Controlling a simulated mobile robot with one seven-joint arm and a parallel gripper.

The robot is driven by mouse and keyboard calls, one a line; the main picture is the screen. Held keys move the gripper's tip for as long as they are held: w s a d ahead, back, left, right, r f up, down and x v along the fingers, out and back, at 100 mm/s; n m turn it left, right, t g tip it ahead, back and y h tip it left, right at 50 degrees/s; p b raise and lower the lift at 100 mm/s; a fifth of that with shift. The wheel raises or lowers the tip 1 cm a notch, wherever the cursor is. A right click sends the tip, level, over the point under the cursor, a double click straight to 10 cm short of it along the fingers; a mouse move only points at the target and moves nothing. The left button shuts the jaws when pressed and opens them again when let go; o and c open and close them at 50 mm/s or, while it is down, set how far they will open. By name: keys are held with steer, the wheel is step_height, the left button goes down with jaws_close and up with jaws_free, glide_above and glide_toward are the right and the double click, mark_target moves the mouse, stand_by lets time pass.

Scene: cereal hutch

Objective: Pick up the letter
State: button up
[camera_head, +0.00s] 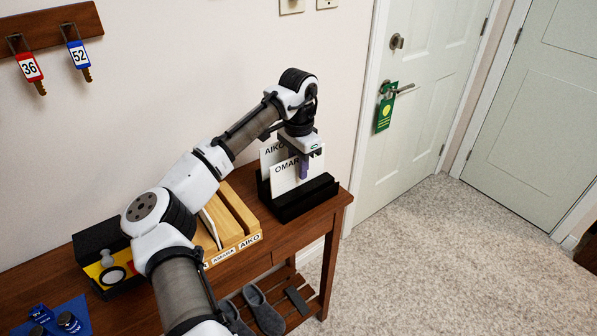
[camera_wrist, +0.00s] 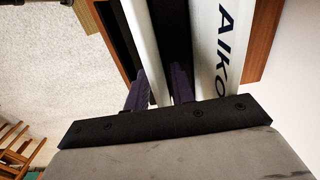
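Two white letters stand upright in a black holder (camera_head: 300,204) at the right end of the wooden table. The front letter (camera_head: 286,181) reads OMAR; it also shows in the wrist view (camera_wrist: 146,40). The rear letter (camera_head: 266,157) reads AIKO, and its text faces the wrist view (camera_wrist: 216,50). My gripper (camera_head: 304,166) points down at the top of the OMAR letter. Its purple fingers (camera_wrist: 159,90) are on either side of that letter and look close against it. The letter's lower part is hidden in the holder.
A wooden sorter (camera_head: 238,212) with name labels, including AMARA and AIKO, stands left of the holder. A black box (camera_head: 93,240) and a blue mat (camera_head: 77,308) are farther left. Grey slippers (camera_head: 264,312) lie on the lower shelf. The door (camera_head: 428,75) is behind, right.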

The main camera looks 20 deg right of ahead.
jaws_close()
steer(key=shift+r, duration=0.2)
step_height(320, 180, up, 20)
steer(key=shift+f, duration=0.15)
stand_by(0.3)
stand_by(0.3)
